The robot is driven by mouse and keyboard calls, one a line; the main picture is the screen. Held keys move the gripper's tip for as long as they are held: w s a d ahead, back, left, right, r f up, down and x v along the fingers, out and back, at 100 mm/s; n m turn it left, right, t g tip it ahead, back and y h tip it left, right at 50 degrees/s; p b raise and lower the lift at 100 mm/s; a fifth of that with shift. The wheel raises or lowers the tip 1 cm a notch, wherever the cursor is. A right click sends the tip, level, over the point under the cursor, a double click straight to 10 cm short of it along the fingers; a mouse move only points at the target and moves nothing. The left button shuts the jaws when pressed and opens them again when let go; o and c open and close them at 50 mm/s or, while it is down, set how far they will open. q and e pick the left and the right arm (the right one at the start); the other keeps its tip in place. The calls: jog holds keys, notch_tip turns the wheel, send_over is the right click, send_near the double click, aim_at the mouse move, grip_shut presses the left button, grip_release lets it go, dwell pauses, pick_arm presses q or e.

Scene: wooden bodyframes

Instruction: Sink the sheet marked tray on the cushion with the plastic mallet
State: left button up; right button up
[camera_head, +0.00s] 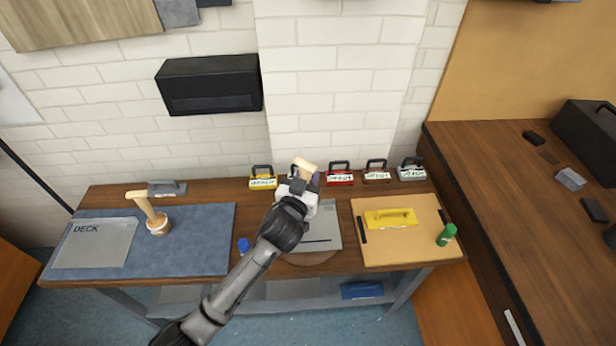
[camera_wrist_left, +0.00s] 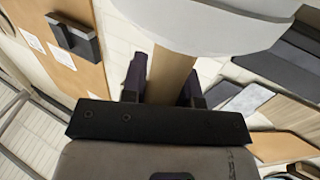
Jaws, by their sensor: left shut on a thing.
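My left gripper (camera_head: 300,187) is shut on the wooden handle of a mallet (camera_wrist_left: 170,75), above the bench's middle. Its large white head (camera_wrist_left: 205,25) fills the top of the left wrist view. A round brown pad (camera_head: 312,259), perhaps the cushion, shows under the sheet's front edge. My right gripper is not in view.
A sheet marked DECK (camera_head: 97,243) and a wooden mallet (camera_head: 158,224) standing on its head are on the blue mat (camera_head: 200,262). A blue-capped item (camera_head: 243,245) is left of my arm. A board (camera_head: 385,252) holds a yellow float (camera_head: 390,218) and green can (camera_head: 446,235). Labelled cases line the back.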

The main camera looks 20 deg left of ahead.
pick_arm(q)
notch_tip(320, 180, down, 9)
jog(key=b, duration=0.7)
jog(key=shift+f, duration=0.15)
jog(key=shift+r+p, duration=0.3)
jog(key=shift+p, duration=0.05)
grip_shut()
notch_tip(320, 180, up, 9)
jog(key=p, duration=0.8)
jog(key=shift+f, duration=0.3)
